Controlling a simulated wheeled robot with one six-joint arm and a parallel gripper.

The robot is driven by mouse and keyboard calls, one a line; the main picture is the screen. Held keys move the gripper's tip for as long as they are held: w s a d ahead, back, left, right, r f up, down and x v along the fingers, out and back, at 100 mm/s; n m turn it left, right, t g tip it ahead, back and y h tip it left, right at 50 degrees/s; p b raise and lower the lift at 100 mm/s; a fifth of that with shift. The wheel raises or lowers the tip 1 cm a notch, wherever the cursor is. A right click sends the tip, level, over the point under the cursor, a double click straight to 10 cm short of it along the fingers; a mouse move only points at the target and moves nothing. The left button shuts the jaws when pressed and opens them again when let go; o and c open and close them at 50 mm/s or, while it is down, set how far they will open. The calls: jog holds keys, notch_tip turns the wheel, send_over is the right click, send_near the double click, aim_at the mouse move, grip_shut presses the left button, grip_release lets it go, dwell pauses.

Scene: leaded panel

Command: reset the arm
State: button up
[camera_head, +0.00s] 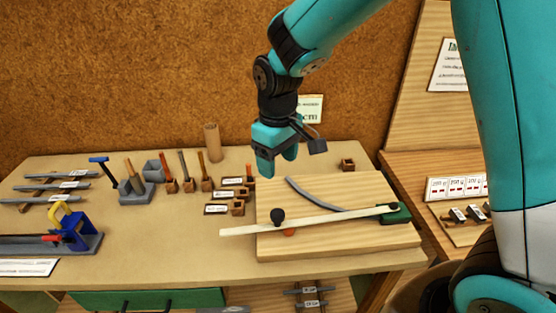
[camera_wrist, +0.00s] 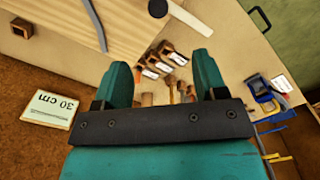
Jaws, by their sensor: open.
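My arm is teal and black and reaches in from the upper right of the head view. My gripper (camera_head: 278,170) points down above the back left part of the wooden board on the workbench. It is open and empty. In the wrist view its two teal fingers (camera_wrist: 160,75) stand apart with nothing held between them. Small labelled wooden holders show beyond the fingertips. A finger hides part of the holder area in the head view.
The board (camera_head: 350,240) bears a pale strip (camera_head: 330,216), a curved grey piece (camera_head: 312,198) and a black knob (camera_head: 278,215). Tools in holders (camera_head: 188,180) and a blue-yellow device (camera_head: 75,228) stand left. A side table is at right.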

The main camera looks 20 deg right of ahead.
jog(key=shift+r, duration=0.25)
jog(key=s+a+r+y+b, duration=0.1)
jog(key=s+a+r+y, duration=0.1)
jog(key=s, duration=0.8)
jog(key=s+a+r+n+y+b, duration=0.1)
jog(key=s+a+r+y+b, duration=0.1)
jog(key=s, duration=0.9)
jog(key=shift+s+a+r, duration=0.25)
jog(key=shift+r, duration=0.65)
